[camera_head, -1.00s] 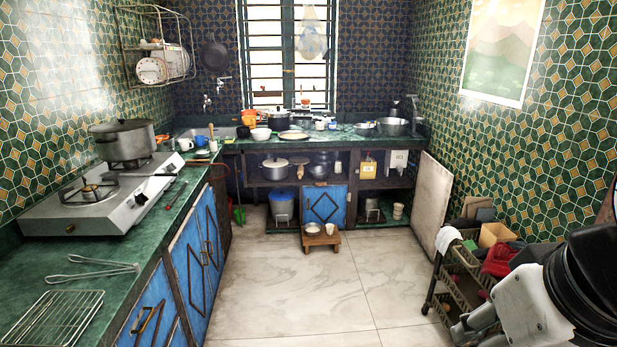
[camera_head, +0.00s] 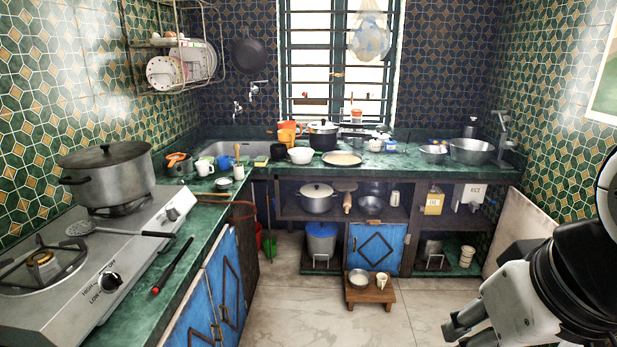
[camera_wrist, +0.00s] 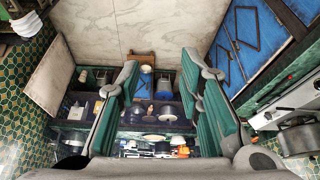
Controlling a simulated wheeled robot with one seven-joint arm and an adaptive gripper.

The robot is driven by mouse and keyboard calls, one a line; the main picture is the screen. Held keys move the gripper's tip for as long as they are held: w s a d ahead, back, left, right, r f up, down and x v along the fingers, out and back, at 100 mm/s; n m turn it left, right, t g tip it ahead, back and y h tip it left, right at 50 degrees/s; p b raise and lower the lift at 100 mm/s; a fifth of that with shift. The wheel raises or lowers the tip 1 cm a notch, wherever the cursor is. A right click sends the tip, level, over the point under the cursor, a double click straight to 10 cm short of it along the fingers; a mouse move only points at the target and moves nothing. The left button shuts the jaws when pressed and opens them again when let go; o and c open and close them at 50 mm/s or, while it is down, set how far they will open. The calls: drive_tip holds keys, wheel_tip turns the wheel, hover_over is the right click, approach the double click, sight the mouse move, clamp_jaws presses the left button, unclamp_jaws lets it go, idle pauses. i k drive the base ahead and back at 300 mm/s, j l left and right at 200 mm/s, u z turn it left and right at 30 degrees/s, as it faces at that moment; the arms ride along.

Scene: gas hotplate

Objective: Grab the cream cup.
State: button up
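A small cream cup (camera_head: 382,280) stands on a low wooden stool (camera_head: 372,294) on the floor, to the right of a metal bowl (camera_head: 359,278). The stool (camera_wrist: 141,57) appears small and far off beyond the fingertips there.
The stove (camera_head: 75,270) with a large pot (camera_head: 106,172) is on the left counter (camera_head: 187,240). Blue cabinets (camera_head: 222,285) line the left. A pale board (camera_head: 515,232) leans at the right. The floor (camera_head: 310,315) before the stool is clear.

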sight(382, 279)
drive_tip(key=i, duration=0.7)
drive_tip(key=i+z, duration=0.1)
drive_tip(key=i, duration=0.65)
drive_tip(key=i+j, duration=0.15)
drive_tip(key=i, duration=0.55)
drive_tip(key=i+j+z, duration=0.15)
drive_tip(key=i, duration=0.6)
